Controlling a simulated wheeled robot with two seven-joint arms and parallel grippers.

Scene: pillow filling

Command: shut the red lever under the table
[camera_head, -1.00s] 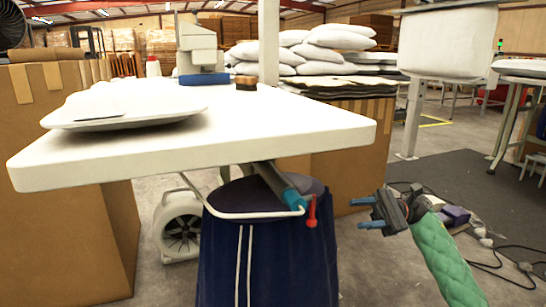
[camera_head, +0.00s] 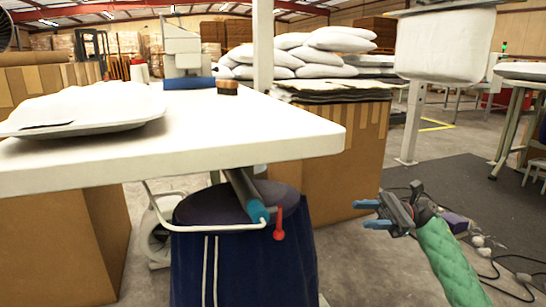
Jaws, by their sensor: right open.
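The red lever (camera_head: 279,222) hangs beside the blue end of a pipe (camera_head: 257,211) under the white table (camera_head: 240,135). Its rounded end points down, in front of the dark blue bag (camera_head: 245,265). My right gripper (camera_head: 368,214) is to the right of the lever, with a clear gap between them. Its two blue fingers point left toward the lever, are apart and hold nothing. My left gripper is not in view.
A white metal rod (camera_head: 200,228) curves around the bag's top. A large cardboard box (camera_head: 350,150) stands behind the table. A white pillow (camera_head: 85,105) lies on the table. Cables (camera_head: 500,275) lie on the floor at the right.

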